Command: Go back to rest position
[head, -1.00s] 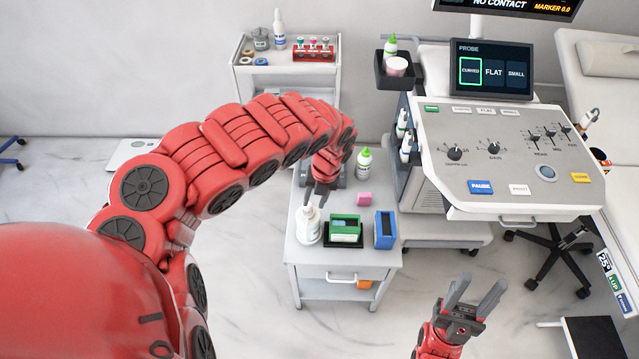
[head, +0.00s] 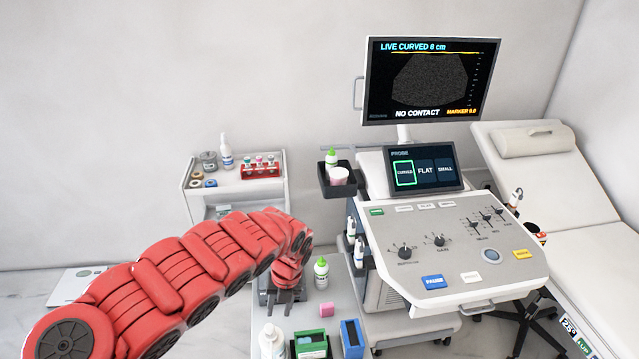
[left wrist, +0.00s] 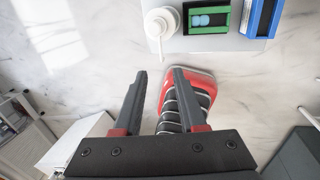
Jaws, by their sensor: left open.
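My left arm (head: 215,260) reaches in from the lower left of the head view. Its left gripper (head: 282,309) points down over the back left of the small white cart (head: 335,292), behind a white pump bottle (head: 271,341). In the left wrist view the two dark fingers of the left gripper (left wrist: 160,76) stand apart with nothing held between them. The pump bottle (left wrist: 161,22) lies beyond the fingertips there, apart from them. A red part of mine (left wrist: 190,92) shows behind the right finger. My right gripper is not in view.
The cart also bears a green-capped bottle (head: 321,272), a pink block (head: 310,317), a green box (head: 310,346) and a blue box (head: 352,338). The ultrasound console (head: 450,250) stands right of it, an exam bed (head: 590,250) further right, and a supply trolley (head: 238,180) behind.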

